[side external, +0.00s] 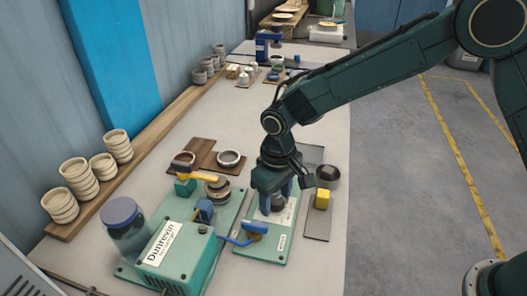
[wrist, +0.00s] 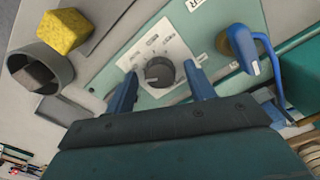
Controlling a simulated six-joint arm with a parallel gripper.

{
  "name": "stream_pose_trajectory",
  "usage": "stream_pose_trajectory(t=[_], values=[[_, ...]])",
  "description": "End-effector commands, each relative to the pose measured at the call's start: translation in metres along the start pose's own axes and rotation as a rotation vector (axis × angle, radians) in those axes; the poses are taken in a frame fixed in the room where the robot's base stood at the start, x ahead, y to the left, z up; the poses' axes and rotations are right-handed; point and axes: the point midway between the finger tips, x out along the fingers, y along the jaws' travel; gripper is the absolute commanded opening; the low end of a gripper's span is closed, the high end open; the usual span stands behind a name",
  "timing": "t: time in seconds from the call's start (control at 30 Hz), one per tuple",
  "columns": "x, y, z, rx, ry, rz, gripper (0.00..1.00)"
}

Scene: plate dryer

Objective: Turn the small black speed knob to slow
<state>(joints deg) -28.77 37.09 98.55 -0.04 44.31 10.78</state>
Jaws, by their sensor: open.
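The small black speed knob (wrist: 159,72) sits on a white dial plate (wrist: 178,43) with printed marks, which I cannot read. A light pointer line shows on the knob. My gripper (wrist: 160,80) is open, with one blue finger on each side of the knob and a visible gap to each. In the side external view my gripper (side external: 272,200) points down over the small green panel (side external: 262,245). The knob is mostly hidden between the fingers there.
A blue-handled lever (wrist: 245,45) stands right of the knob in the wrist view. A yellow sponge (wrist: 62,31) and a dark cup (wrist: 38,68) lie to the left. The green Dunrevin machine (side external: 175,255) and a blue-lidded jar (side external: 122,222) stand left of the panel.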

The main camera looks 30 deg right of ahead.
Motion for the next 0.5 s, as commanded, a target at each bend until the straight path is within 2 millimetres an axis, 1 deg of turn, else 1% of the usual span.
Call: stream_pose_trajectory(t=[0.1, 0.37, 0.5], values=[[0.0038, 0.0001, 0.0003, 0.000, -0.001, 0.000, 0.54], [0.0041, 0.0000, 0.0002, 0.000, -0.001, 0.000, 0.54], [0.0040, 0.0000, 0.0001, 0.000, -0.001, 0.000, 0.27]])
